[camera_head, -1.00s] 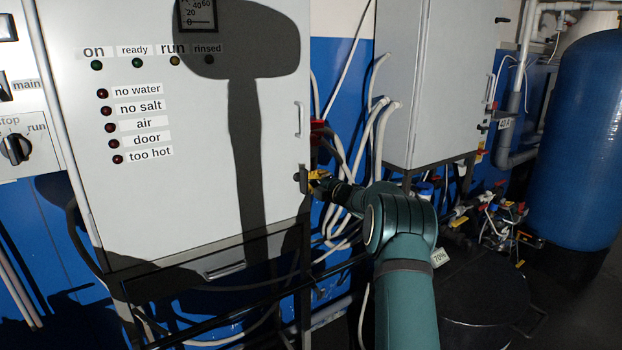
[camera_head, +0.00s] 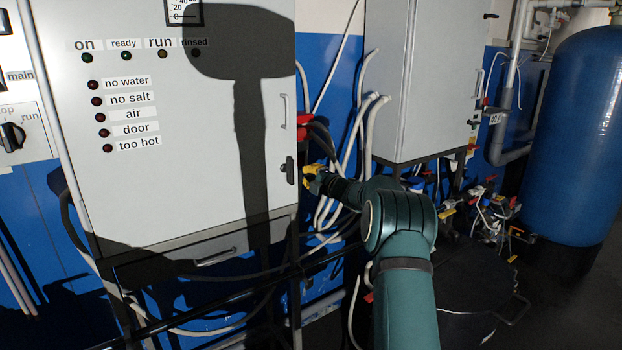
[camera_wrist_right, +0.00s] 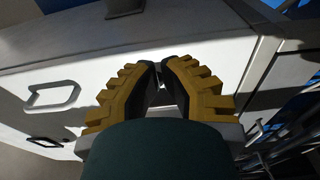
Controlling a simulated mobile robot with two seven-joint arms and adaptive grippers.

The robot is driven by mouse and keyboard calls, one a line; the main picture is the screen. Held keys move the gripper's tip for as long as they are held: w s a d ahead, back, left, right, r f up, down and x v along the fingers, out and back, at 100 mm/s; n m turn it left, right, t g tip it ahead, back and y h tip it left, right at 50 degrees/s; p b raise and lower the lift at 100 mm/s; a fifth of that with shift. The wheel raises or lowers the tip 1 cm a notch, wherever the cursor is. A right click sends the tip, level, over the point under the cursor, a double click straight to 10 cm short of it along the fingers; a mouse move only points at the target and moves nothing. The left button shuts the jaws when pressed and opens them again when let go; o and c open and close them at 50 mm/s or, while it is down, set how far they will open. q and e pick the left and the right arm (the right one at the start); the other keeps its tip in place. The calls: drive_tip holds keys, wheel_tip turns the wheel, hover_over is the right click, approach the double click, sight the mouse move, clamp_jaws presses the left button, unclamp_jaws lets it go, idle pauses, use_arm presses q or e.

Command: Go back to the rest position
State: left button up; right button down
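My right gripper (camera_head: 312,178) has yellow, ridged fingers. In the head view it is just right of the dark door latch (camera_head: 289,170) of the light grey cabinet (camera_head: 190,185), with a small gap in the picture. In the right wrist view the gripper (camera_wrist_right: 160,66) has its fingers drawn together at the tips, with only a thin slit between them. Nothing shows held in it. A grey surface with a bar handle (camera_wrist_right: 54,98) lies beyond the fingers. My left gripper is not in view.
A second grey cabinet (camera_head: 410,90) stands behind and right, with white hoses (camera_head: 367,140) beside it. A dark lidded container (camera_head: 470,300) stands at lower right. Valves and pipes (camera_head: 492,215) and a blue tank (camera_head: 575,130) are farther right.

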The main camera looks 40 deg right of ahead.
drive_tip(key=s+d, duration=0.3)
drive_tip(key=d, duration=0.6)
drive_tip(key=shift+s+f+p, duration=0.2)
drive_tip(key=shift+p, duration=0.1)
drive_tip(key=shift+a, duration=0.1)
